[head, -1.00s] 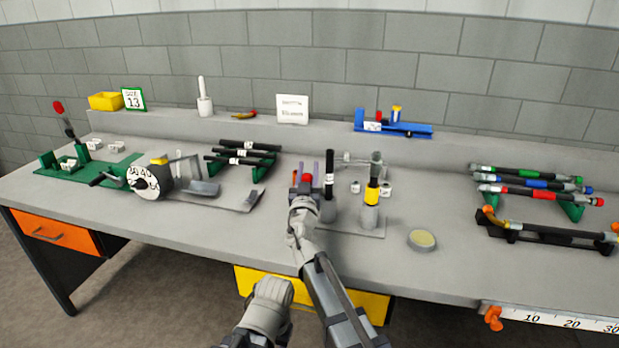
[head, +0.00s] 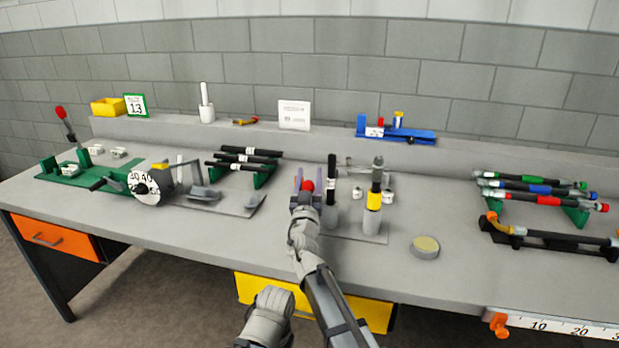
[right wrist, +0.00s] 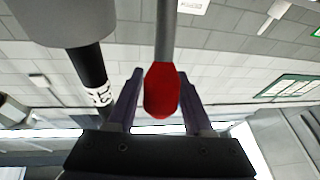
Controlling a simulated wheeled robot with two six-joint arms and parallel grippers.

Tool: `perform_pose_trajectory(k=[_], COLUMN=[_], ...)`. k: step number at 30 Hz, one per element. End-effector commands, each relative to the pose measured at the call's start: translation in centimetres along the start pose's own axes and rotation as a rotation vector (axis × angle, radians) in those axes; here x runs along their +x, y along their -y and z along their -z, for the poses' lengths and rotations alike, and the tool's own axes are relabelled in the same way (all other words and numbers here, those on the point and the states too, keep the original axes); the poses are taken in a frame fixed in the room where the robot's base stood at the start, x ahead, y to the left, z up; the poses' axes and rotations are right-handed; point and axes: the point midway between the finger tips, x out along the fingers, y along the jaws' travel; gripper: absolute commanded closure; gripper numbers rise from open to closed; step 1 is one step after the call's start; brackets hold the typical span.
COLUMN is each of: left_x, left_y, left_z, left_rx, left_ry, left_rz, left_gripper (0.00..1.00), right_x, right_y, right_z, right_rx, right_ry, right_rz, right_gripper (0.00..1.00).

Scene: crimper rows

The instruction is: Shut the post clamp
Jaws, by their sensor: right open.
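The post clamp's grey base plate (head: 350,228) lies on the bench at centre. It carries a dark post with a white label (head: 331,168) and a grey post with a yellow band (head: 373,198). A red handle knob (head: 307,185) stands beside the dark post. My right gripper (head: 304,182) is open around it. In the right wrist view the red knob (right wrist: 162,92) on a grey rod sits between the two purple fingers (right wrist: 160,103), with a gap at each side. The labelled post (right wrist: 92,75) is to the left there.
A crank device with a numbered dial (head: 144,187) stands to the left, with a rack of dark rods (head: 245,163) behind it. A round pale disc (head: 425,247) lies to the right. Racks of coloured rods (head: 535,188) fill the right side. The bench front is mostly clear.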

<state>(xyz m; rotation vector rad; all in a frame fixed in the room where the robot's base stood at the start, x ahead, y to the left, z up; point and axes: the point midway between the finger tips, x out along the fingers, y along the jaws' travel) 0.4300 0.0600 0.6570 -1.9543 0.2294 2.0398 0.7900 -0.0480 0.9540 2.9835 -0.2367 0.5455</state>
Motion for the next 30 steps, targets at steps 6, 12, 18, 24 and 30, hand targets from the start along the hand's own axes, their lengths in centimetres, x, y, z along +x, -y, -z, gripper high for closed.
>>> perform_pose_trajectory(k=[6, 12, 18, 24, 30], left_x=[-1.4, -3.8, -6.9, -9.3, -10.0], left_y=[0.1, 0.4, 0.7, 0.9, 0.9], left_z=[-0.1, -0.2, -0.4, -0.6, -0.6], left_rx=[0.000, 0.000, 0.000, 0.000, 0.000], left_ry=[0.000, 0.000, 0.000, 0.000, 0.000], left_rz=[0.000, 0.000, 0.000, 0.000, 0.000], left_gripper=[0.50, 0.50, 0.50, 0.50, 0.50], right_x=[0.5, 1.4, 2.5, 3.4, 3.6], right_y=[-0.1, -0.3, -0.5, -0.7, -0.7], right_z=[1.3, 3.6, 6.4, 8.7, 9.3], right_rx=[0.000, 0.000, 0.000, 0.001, 0.001], right_ry=[0.000, 0.000, 0.000, 0.000, 0.000], right_rz=[0.000, 0.000, 0.000, 0.000, 0.000], right_gripper=[0.49, 0.49, 0.49, 0.49, 0.49])
